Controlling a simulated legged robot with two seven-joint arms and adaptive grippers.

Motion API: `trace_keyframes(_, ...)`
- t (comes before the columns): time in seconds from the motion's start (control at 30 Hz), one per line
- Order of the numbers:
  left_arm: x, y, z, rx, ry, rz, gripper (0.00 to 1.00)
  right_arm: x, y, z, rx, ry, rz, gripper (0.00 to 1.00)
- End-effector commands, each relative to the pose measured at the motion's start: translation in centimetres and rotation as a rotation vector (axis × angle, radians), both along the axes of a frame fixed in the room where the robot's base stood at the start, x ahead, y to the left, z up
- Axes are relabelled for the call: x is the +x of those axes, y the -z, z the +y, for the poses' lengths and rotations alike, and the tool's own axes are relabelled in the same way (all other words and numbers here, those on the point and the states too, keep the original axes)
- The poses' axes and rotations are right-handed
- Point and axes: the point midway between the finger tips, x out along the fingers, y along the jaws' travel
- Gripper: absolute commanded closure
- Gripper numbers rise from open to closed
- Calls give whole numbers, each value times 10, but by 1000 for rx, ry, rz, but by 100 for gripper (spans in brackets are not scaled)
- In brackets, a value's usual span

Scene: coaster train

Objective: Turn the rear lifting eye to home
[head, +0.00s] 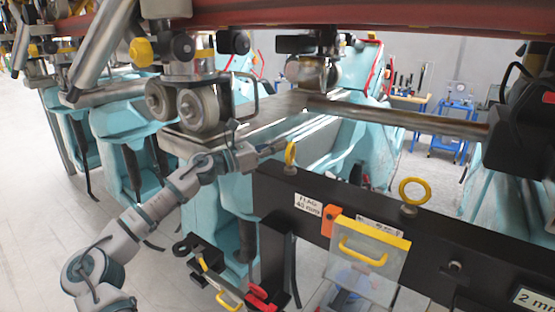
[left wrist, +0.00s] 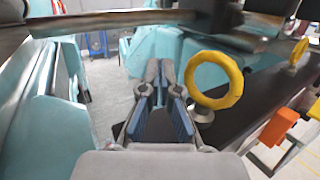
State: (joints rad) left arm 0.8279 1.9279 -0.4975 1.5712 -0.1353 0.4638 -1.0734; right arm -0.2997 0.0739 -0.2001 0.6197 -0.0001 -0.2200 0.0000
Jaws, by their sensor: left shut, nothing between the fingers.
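Two yellow lifting eyes stand upright on a black beam (head: 340,209) in the head view. The nearer one to my left gripper (head: 283,147) is the left eye (head: 294,152), seen nearly edge-on. The other eye (head: 402,192) stands farther right, its ring showing more openly. My left gripper is shut and empty, just left of the left eye. In the left wrist view, the gripper (left wrist: 160,68) points forward with the ring (left wrist: 237,80) close to its right, with a visible gap. The second eye (left wrist: 299,50) shows at the right edge. My right gripper is not visible.
A clear panel with a yellow top and handle (head: 364,250) hangs on the beam beside an orange block (head: 330,219). A metal bar (head: 400,117) crosses above. Train wheels (head: 196,111) and teal seats (head: 125,125) crowd the left. Grey floor (head: 35,215) is clear at left.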

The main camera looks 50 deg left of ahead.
Motion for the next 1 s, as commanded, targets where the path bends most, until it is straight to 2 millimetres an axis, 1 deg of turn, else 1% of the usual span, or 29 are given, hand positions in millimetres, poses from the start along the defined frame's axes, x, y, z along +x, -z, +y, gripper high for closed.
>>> trace_keyframes(0.07, 3, 0, -3, 2, 1, 0, 100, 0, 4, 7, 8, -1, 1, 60)
trace_keyframes(0.17, 7, -2, -8, 6, 1, 1, 100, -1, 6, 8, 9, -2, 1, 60)
trace_keyframes(0.33, 12, -3, -11, 7, 1, 0, 100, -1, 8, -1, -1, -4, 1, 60)
trace_keyframes(0.5, 16, -2, -7, 2, 2, -1, 100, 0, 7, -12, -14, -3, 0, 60)
trace_keyframes(0.67, 20, -1, -5, -1, 1, -1, 100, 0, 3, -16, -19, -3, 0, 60)
trace_keyframes(0.83, 22, -1, -6, -1, 20, -1, 100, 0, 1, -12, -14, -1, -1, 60)
trace_keyframes(1.0, 22, -1, -10, 2, 24, 0, 100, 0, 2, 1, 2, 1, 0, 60)
